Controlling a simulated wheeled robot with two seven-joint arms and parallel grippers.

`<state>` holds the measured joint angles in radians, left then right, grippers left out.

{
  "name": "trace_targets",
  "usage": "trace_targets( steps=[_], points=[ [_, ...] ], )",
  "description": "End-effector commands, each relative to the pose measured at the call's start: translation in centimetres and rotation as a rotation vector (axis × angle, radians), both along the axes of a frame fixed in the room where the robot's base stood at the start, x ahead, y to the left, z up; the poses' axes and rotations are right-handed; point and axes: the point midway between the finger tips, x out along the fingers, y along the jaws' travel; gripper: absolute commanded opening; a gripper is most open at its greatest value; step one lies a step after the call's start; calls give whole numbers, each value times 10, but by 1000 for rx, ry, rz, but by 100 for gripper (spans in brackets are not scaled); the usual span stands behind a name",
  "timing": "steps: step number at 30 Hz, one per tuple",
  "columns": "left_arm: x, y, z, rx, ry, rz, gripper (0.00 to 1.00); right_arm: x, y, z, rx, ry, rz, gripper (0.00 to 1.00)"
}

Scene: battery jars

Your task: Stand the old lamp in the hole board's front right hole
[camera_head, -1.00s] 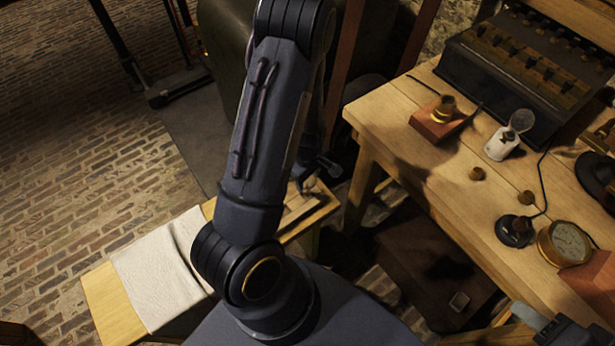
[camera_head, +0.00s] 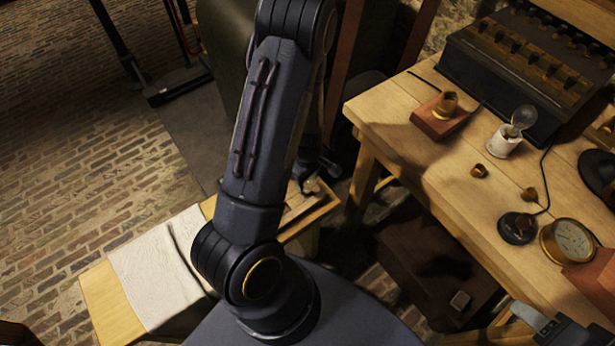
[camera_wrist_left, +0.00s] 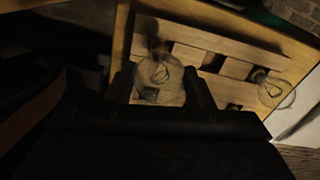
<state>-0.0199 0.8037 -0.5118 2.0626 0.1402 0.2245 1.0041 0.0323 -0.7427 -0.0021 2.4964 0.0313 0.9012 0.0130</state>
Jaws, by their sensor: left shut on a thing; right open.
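My left gripper (camera_wrist_left: 161,88) is shut on a clear glass lamp (camera_wrist_left: 158,78), its bulb toward the wrist camera and its dark cap toward the hole board. The pale wooden hole board (camera_wrist_left: 215,48) lies beyond, with dark square holes. I cannot tell whether the cap is inside a hole or just above it. A second glass lamp (camera_wrist_left: 272,90) stands at the board's right part. In the head view my arm hides much of the left gripper (camera_head: 310,180) and the board (camera_head: 298,206). My right gripper (camera_head: 535,318) is open at the lower right, partly seen.
A white cloth (camera_head: 160,270) lies on the low bench (camera_head: 97,300) in front of the board.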

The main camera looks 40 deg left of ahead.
Motion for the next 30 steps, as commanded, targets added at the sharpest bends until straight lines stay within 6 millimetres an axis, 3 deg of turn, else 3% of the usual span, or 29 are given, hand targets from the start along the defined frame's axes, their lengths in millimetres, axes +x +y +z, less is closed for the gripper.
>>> trace_targets(
  steps=[30],
  points=[
    [0,0,-11,0,0,0,20,0,0,-9,0,0,0,48]
  ],
)
